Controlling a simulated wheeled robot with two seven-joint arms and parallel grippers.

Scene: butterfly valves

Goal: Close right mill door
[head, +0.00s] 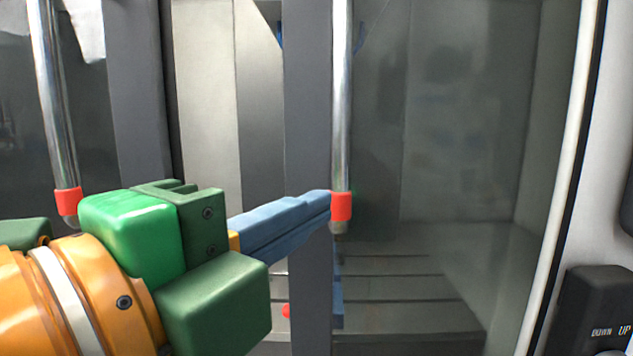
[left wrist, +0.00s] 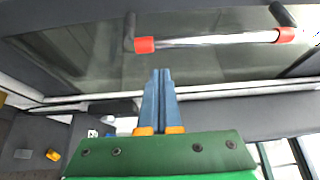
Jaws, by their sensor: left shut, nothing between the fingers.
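The right mill door has a grey edge frame (head: 308,110) and a dark glass pane (head: 460,120). A gap showing the pale interior lies between it and the left door, so it stands partly open. Its chrome handle (head: 342,90) is upright with a red lower end (head: 341,206). My left gripper (head: 328,206) comes in from the left with its blue fingers shut and empty, tips at this red end; I cannot tell whether they touch. In the left wrist view, the fingertips (left wrist: 160,72) lie just below the handle (left wrist: 215,40), near one red end. My right gripper is not in view.
The left door's frame (head: 135,90) and its chrome handle (head: 55,100) with a red end stand at the left, close to my left arm. A white machine edge (head: 570,170) and a dark control box marked DOWN UP (head: 597,310) are at the right.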

